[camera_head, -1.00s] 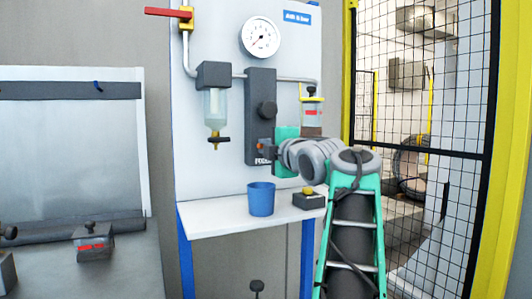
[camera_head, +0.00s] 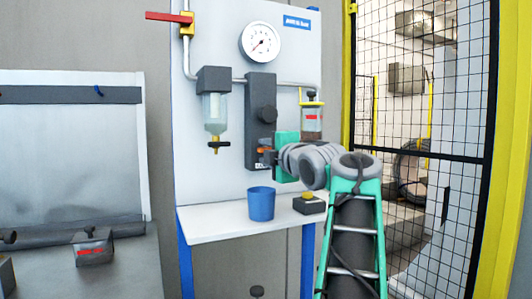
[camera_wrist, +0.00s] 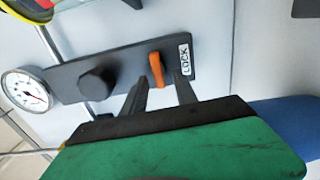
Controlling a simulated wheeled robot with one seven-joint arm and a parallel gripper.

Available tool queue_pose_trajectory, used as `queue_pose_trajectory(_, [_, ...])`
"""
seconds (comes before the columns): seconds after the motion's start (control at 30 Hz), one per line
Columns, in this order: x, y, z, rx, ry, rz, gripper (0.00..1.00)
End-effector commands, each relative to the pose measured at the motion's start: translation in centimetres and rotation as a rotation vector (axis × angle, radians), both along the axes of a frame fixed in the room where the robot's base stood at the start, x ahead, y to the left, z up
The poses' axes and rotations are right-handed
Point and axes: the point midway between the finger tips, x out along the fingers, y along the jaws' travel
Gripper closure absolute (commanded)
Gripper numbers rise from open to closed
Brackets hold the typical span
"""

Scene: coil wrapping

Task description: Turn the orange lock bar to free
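The orange lock bar (camera_wrist: 156,70) sits on the dark panel block (camera_wrist: 112,78) beside a white LOCK label (camera_wrist: 184,60). In the head view a bit of orange bar (camera_head: 264,151) shows low on the dark block (camera_head: 257,95), partly covered by my gripper (camera_head: 268,153). In the wrist view my gripper (camera_wrist: 163,84) has its two dark fingers apart, one on each side of the bar's lower end. I cannot tell whether they touch it. A dark round knob (camera_wrist: 97,84) is on the same block.
A blue cup (camera_head: 261,201) and a small box with a yellow button (camera_head: 308,203) stand on the white shelf (camera_head: 215,224) below. A filter bowl (camera_head: 214,112) hangs left of the block, an oiler bowl (camera_head: 312,120) right. A mesh fence (camera_head: 425,155) stands at right.

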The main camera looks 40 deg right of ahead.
Motion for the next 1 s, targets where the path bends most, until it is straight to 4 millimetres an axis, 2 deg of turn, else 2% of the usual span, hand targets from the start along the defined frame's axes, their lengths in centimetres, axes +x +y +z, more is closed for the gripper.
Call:
queue_pose_trajectory(0.13, [-1.8, 0.4, 0.2, -0.003, -0.001, -0.004, 0.65])
queue_pose_trajectory(0.3, [-5.3, 1.4, 0.1, -0.001, -0.001, -0.007, 0.65])
queue_pose_trajectory(0.43, [-7.0, 1.9, 0.1, -0.001, -0.001, -0.004, 0.65])
queue_pose_trajectory(1.0, [-7.5, 2.0, 0.0, 0.000, 0.000, -0.003, 0.65])
